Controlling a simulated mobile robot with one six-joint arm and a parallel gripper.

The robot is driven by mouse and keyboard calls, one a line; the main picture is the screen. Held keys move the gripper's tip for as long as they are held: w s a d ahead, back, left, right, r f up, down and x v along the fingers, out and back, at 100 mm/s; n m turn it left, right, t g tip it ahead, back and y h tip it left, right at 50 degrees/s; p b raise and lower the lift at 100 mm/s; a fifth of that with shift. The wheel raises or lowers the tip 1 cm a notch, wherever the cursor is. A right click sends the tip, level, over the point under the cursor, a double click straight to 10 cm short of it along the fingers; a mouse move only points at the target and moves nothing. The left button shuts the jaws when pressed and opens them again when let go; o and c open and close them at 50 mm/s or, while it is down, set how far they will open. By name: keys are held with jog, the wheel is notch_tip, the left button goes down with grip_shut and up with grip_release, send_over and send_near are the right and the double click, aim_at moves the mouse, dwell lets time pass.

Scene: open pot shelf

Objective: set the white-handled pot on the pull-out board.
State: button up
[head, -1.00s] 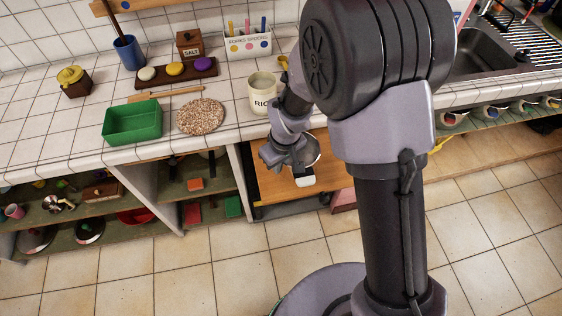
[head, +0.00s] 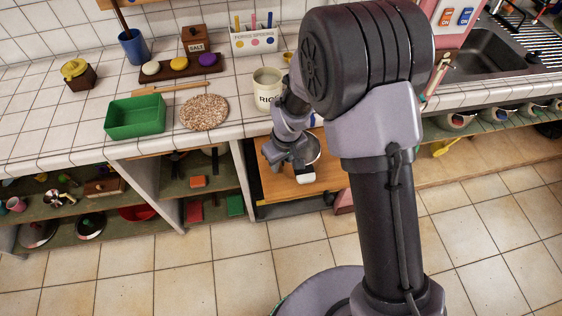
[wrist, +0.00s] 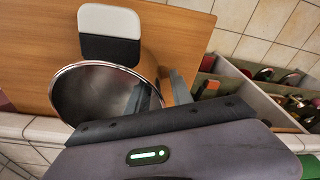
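The white-handled pot (head: 314,148) is a steel pot, partly hidden behind my gripper (head: 292,157) in the head view. Its white handle end (head: 305,179) points toward the board's front edge. The pull-out board (head: 275,188) is a light wooden panel drawn out below the counter. In the wrist view the pot (wrist: 85,95) shows its open mouth and its black-and-white handle (wrist: 110,20) over the board (wrist: 35,50). My gripper (wrist: 160,95) appears shut on the pot's rim, with a grey finger beside the wall. Whether the pot's bottom touches the board is hidden.
A cream RICE jar (head: 267,88), a round cork-like mat (head: 204,112) and a green tray (head: 136,117) stand on the tiled counter above. Open shelves (head: 172,185) with small items lie left of the board. The floor in front is clear.

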jog(key=r+p, duration=0.1)
jog(key=r, duration=0.3)
jog(key=s+r+p, duration=0.1)
jog(key=r, duration=0.3)
jog(key=d+r+p, duration=0.1)
jog(key=r+p, duration=0.1)
jog(key=r, duration=0.2)
jog(key=shift+s+d+r, duration=0.1)
jog(key=shift+s+r, duration=0.1)
jog(key=s+d+r+m+t, duration=0.1)
jog(key=s+d+r+m, duration=0.15)
jog(key=r, duration=0.35)
jog(key=s+d+r+m+t, duration=0.1)
jog(key=d+r+m, duration=0.1)
jog(key=d+r, duration=0.3)
jog(key=s+d+r+m+t, duration=0.1)
jog(key=s+d+r+m, duration=0.1)
jog(key=s+r+m, duration=0.2)
jog(key=s+d+r+m+t, duration=0.1)
jog(key=s+d+r+m, duration=0.2)
jog(key=s, duration=0.8)
notch_tip(320, 180, up, 3)
jog(key=shift+s+d+f+m+y, duration=0.1)
jog(key=shift+s+d+m+y, duration=0.1)
jog(key=shift+m+y, duration=0.2)
